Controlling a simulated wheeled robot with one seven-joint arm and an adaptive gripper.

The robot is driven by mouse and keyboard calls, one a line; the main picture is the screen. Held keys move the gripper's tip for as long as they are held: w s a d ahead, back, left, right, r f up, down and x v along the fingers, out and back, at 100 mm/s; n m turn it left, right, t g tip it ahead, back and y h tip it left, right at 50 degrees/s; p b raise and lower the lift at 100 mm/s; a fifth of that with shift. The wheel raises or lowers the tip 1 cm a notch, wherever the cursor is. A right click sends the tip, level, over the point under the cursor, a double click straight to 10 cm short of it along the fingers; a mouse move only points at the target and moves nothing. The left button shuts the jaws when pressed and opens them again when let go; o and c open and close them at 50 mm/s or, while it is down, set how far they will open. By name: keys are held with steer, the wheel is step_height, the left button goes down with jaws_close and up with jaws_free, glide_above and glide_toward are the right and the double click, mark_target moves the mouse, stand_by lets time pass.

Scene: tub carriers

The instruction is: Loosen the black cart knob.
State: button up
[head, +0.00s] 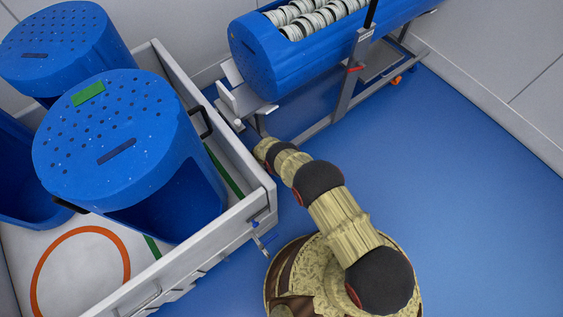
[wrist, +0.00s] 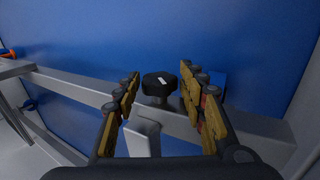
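The black cart knob (wrist: 160,84) shows in the wrist view, on the grey metal frame of the cart, with a small white mark on its top. My gripper (wrist: 161,84) is open, with one finger on each side of the knob. I see a gap between the knob and the left finger; the right finger looks closer, and I cannot tell whether it touches. In the head view my arm reaches down to the cart (head: 314,134), and its own links hide the gripper and the knob.
The cart carries a lying blue tub (head: 262,62) filled with stacked pale, ringed items (head: 318,18). At left, a grey-walled box (head: 240,205) holds several upright blue tubs (head: 120,140). Open blue floor (head: 460,190) lies to the right.

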steer(key=shift+o, duration=1.2)
steer(key=shift+w+r, duration=0.1)
steer(key=shift+r, duration=4.9)
